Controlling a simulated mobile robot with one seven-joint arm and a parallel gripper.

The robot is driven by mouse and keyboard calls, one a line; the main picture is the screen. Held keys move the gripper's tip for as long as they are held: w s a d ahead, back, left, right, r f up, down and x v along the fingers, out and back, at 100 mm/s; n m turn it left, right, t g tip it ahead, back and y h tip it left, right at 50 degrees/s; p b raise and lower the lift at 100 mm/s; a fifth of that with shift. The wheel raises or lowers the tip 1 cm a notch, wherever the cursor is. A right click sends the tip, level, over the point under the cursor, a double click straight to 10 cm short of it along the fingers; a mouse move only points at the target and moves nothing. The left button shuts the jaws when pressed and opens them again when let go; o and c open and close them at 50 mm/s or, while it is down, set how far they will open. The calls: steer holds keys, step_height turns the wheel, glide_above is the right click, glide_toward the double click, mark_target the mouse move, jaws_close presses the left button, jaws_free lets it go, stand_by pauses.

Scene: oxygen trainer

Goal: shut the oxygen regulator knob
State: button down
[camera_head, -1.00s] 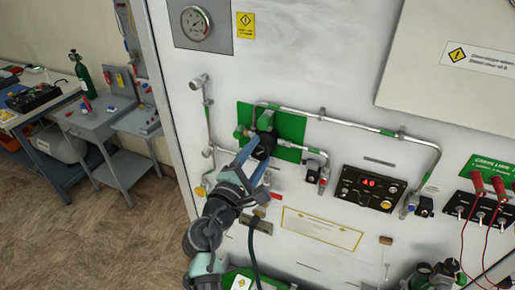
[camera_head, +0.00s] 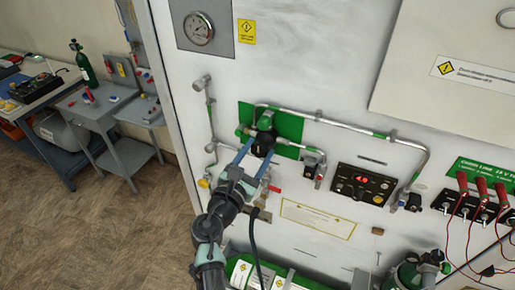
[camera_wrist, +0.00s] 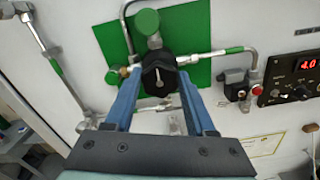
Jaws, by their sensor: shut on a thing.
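The oxygen regulator knob (camera_wrist: 158,80) is a black, lobed knob with a pale pointer line on its face. It sits in front of a green plate (camera_wrist: 100,32) on the white panel, below a round green part (camera_wrist: 147,22). In the head view the knob (camera_head: 263,146) is partly covered by my gripper (camera_head: 259,157). In the wrist view the two blue fingers of my gripper (camera_wrist: 159,88) reach up on either side of the knob and are shut on it. The fingertips are partly hidden behind the knob's edge.
Metal pipes (camera_head: 345,127) run across the panel around the green plate. A black box with a red display (camera_head: 362,185) is at the right. A pressure gauge (camera_head: 198,27) is above. Open floor is at the left.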

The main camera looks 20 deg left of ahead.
steer(key=shift+n, duration=0.3)
steer(key=shift+c, duration=1.2)
jaws_free()
steer(key=shift+s, duration=0.1)
steer(key=s+b, duration=0.3)
steer(key=s, duration=0.9)
steer(key=shift+s+a, duration=0.2)
steer(key=shift+s, duration=0.2)
